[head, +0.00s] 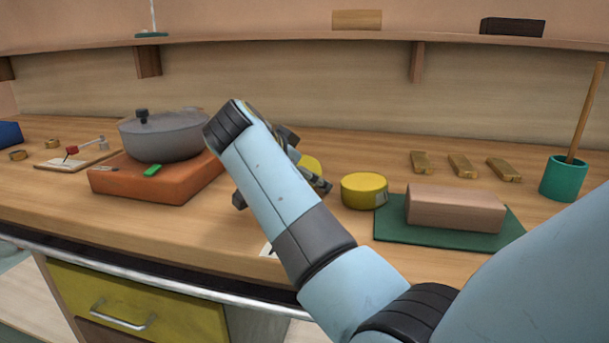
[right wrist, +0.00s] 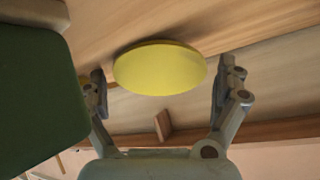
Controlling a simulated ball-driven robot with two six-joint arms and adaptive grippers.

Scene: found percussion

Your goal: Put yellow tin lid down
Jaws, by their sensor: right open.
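The yellow tin lid (right wrist: 160,68) shows as a round yellow disc in the right wrist view, close to the wooden worktop. My right gripper (right wrist: 160,92) is open, with one finger on each side of the disc and a small gap at both sides. In the head view, a yellow piece (head: 312,165) shows partly behind my right gripper (head: 310,160), mostly hidden by it. A round yellow tin (head: 363,191) with a pale label stands just to the right of it. My left gripper is in neither view.
A wooden block (head: 455,208) lies on a green mat (head: 400,232) at the right. Several brass bars (head: 461,166) and a teal cup (head: 563,178) with a stick are behind. A grey lidded pot (head: 165,138) sits on an orange slab (head: 150,185) at the left.

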